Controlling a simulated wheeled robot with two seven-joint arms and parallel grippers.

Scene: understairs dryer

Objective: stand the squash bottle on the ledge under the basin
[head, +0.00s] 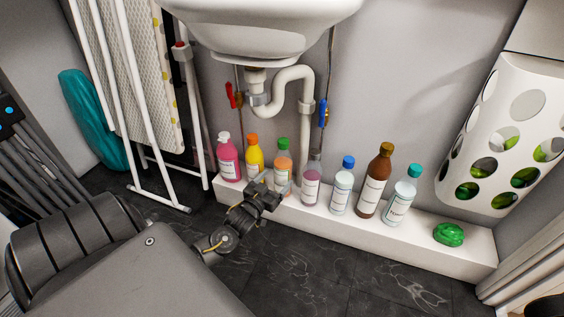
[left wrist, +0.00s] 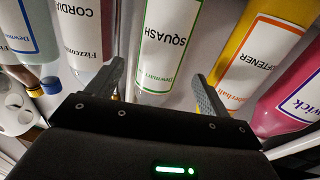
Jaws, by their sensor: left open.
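The squash bottle (head: 283,158), orange with a green cap, stands upright on the white ledge (head: 447,261) under the basin (head: 262,28). It is between a yellow bottle and a purple one. My left gripper (head: 269,187) is in front of it, low down, and hides part of its lower body. In the left wrist view the squash bottle (left wrist: 166,45) shows upside down, its label readable. The open fingers of my left gripper (left wrist: 157,76) point at it, one to each side, with gaps visible. I cannot tell how deep it sits between them. My right gripper is out of view.
Close neighbours are the yellow softener bottle (head: 254,156) and the purple cordial bottle (head: 311,184). A pink bottle (head: 228,160), blue-capped bottle (head: 342,187), brown bottle (head: 374,184) and teal-capped bottle (head: 401,197) share the ledge. A green lump (head: 449,235) sits at its right end. Pipes (head: 306,100) hang above.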

